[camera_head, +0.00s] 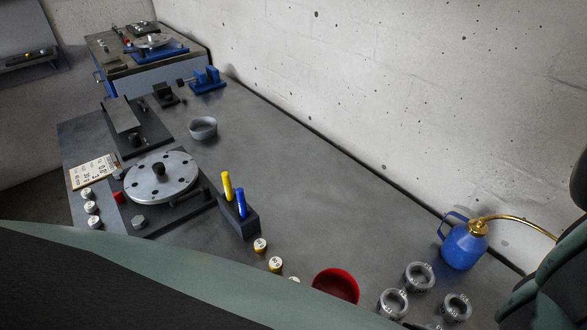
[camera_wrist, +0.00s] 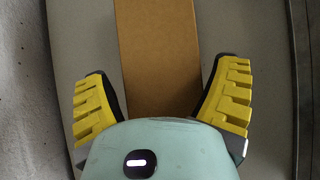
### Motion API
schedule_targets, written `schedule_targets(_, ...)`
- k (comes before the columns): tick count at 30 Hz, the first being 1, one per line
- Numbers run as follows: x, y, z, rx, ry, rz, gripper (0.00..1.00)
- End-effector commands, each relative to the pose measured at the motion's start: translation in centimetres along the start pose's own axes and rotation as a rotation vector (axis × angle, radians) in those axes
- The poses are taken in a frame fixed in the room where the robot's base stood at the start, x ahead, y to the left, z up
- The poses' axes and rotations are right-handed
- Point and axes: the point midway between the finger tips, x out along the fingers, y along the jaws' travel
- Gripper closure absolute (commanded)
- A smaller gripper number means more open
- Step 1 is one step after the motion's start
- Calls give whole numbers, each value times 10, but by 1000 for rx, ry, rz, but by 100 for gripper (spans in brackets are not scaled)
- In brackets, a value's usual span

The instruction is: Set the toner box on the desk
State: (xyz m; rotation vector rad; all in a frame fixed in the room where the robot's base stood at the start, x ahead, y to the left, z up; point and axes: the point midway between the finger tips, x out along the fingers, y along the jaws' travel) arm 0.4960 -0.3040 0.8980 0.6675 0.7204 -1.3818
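A plain brown cardboard box (camera_wrist: 158,50), which looks to be the toner box, lies below my gripper in the wrist view. It runs from the top edge down between the fingers, and its near end is hidden behind my gripper's body. My gripper (camera_wrist: 163,70) is open, with one yellow-padded finger on each side of the box. The fingertips are spread wider than the box, with grey surface showing between. The box and my fingers do not show in the head view. The grey desk (camera_head: 285,175) stands along the wall there.
On the desk stand a rotor disc (camera_head: 161,177), a pen holder (camera_head: 238,220), a grey bowl (camera_head: 203,128), a red bowl (camera_head: 336,285), a blue oil can (camera_head: 463,246), and several grey rings and small weights. The desk's middle toward the wall is bare. My arm covers the lower left.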

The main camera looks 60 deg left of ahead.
Motion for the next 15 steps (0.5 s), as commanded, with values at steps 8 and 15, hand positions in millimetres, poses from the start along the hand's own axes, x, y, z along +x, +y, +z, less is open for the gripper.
schedule_targets(8, 0, 0, -1, -2, 1, 0, 0)
schedule_targets(15, -4, 0, 1, -1, 0, 1, 0)
